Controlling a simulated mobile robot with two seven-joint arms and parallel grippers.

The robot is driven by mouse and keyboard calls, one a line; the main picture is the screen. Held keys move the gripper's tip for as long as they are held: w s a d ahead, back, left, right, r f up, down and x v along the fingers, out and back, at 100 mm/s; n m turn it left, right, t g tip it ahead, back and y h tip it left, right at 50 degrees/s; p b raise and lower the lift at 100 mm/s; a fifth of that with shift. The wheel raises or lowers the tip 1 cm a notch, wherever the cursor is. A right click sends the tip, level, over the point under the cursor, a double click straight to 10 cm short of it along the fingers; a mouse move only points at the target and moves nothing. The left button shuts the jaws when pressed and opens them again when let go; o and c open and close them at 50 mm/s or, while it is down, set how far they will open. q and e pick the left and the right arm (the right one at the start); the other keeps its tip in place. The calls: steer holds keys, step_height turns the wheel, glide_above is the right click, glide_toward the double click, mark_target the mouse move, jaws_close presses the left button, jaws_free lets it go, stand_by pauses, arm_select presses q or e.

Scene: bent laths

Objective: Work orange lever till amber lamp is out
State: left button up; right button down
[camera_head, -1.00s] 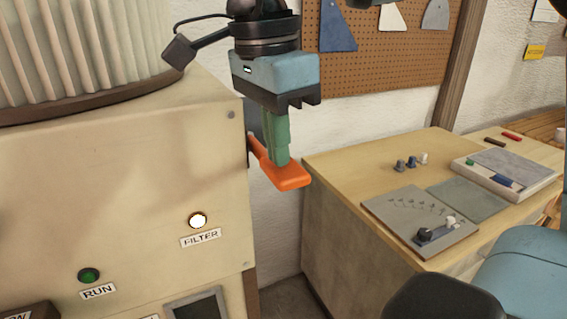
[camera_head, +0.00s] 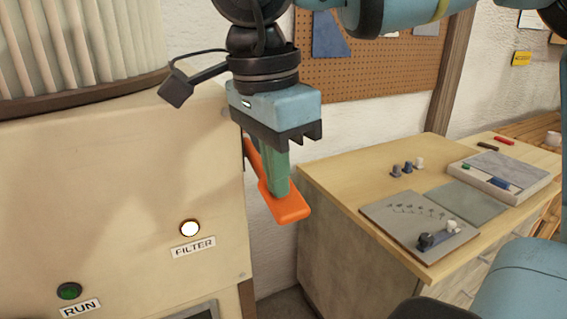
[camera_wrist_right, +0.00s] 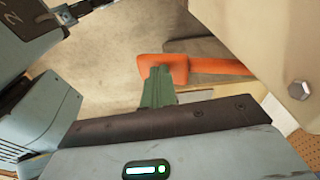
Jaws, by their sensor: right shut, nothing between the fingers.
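The orange lever (camera_head: 288,207) sticks out from the right side of the cream machine and slopes down toward the camera. My right gripper (camera_head: 281,192) is shut and empty, with its green fingertips touching or just above the lever's broad end; I cannot tell which. In the right wrist view the green fingers (camera_wrist_right: 157,75) overlap the end of the orange lever (camera_wrist_right: 205,66). My left gripper is not in view.
The cream machine (camera_head: 120,180) fills the left, with a green RUN lamp (camera_head: 69,291). A wooden bench (camera_head: 345,190) at right carries a grey plate with knobs (camera_head: 420,225) and a tray (camera_head: 500,170). A pegboard (camera_head: 390,75) hangs behind. A narrow gap separates machine and bench.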

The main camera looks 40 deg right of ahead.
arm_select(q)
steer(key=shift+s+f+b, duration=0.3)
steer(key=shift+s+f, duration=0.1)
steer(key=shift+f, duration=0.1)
arm_select(e)
steer(key=a, duration=0.2)
steer(key=a+r, duration=0.1)
steer(key=shift+w, duration=0.25)
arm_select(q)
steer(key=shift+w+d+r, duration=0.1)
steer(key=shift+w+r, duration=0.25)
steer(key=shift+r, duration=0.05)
arm_select(e)
step_height(320, 180, up, 8)
steer(key=shift+a+f, duration=0.2)
steer(key=shift+a, duration=0.1)
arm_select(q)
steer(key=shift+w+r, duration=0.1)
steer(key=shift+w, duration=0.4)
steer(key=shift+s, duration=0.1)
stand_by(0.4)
